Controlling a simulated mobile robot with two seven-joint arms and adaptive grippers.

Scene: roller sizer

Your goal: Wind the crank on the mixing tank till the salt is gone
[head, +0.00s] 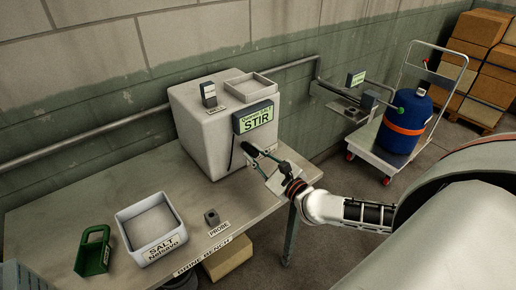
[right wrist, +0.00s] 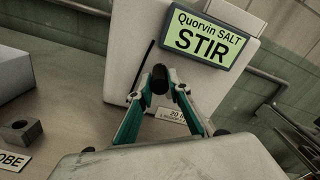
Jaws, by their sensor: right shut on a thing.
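The mixing tank (head: 205,130) is a pale box on the bench with a green display (head: 256,117) reading "Quorvin SALT STIR"; the display also shows in the right wrist view (right wrist: 205,39). My right gripper (head: 257,155) is at the tank's front face, below the display. In the right wrist view its teal fingers (right wrist: 160,85) close together around a dark grip, apparently the crank's handle. The rest of the crank is mostly hidden by the fingers and the housing. The salt inside the tank is not visible. My left gripper is not in view.
On the bench (head: 85,215) stand a white salt bin (head: 127,236), a green scoop (head: 93,252) and a small probe block (head: 211,217). A shallow tray (head: 252,87) sits on the tank. A cart with a blue drum (head: 405,122) stands at right; a pipe runs along the wall.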

